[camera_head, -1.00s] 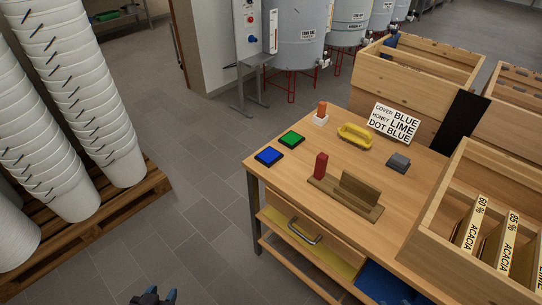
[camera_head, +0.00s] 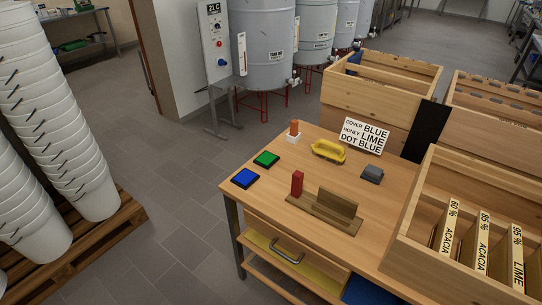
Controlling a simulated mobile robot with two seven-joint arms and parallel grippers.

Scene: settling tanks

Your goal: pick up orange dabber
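The orange dabber (camera_head: 294,127) stands upright in a small white holder (camera_head: 293,138) near the back left part of the wooden table (camera_head: 272,200). No gripper touches it. Neither of my grippers shows in the head view now.
Green (camera_head: 266,159) and blue (camera_head: 245,178) pads lie left of the dabber. Stacked white buckets (camera_head: 75,150) stand left; the floor between is clear.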

